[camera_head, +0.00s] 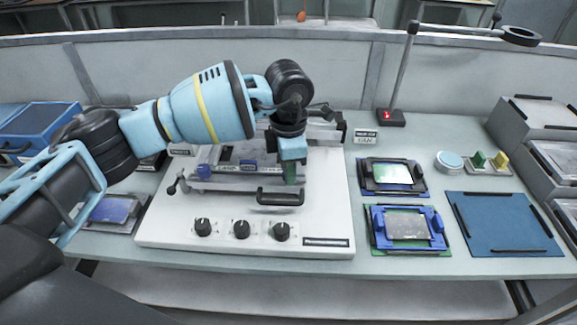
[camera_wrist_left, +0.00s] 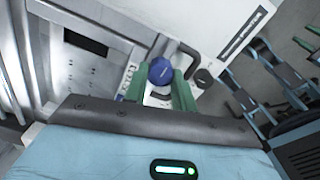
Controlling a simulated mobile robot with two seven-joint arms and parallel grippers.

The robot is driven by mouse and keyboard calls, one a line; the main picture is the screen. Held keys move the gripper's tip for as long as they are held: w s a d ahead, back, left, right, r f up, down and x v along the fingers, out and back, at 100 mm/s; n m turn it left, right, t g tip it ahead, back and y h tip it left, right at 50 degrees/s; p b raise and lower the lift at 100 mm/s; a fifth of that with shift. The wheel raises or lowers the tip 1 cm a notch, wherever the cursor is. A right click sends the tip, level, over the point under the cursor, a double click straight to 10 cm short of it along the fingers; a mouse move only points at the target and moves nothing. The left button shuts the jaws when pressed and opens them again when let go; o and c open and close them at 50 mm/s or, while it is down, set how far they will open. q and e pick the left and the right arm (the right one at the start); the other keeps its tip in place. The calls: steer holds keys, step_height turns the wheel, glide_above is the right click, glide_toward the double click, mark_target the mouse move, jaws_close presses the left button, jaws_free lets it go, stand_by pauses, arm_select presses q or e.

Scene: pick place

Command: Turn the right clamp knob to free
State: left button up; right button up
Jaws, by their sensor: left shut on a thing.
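The right clamp knob (camera_wrist_left: 161,71) is a round blue knob on the white machine (camera_head: 160,228). In the left wrist view it sits between the two green fingers of my left gripper (camera_wrist_left: 160,84). In the head view my left gripper (camera_head: 290,176) reaches down over the machine's right side and hides this knob. The gripper is shut on it. The left clamp knob (camera_head: 205,172) is blue and stands uncovered at the left end of the front rail.
A black handle (camera_head: 281,198) lies just in front of my gripper, with several black dials (camera_head: 241,229) nearer the front edge. Right of the machine are boards in fixtures (camera_head: 437,229), a blue mat (camera_head: 506,226) and a lamp stand (camera_head: 391,118).

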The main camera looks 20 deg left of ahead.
arm_select(q)
steer(key=o, duration=1)
steer(key=shift+r, duration=0.1)
steer(key=shift+r, duration=0.3)
step_height(320, 180, up, 6)
steer(key=shift+r, duration=0.5)
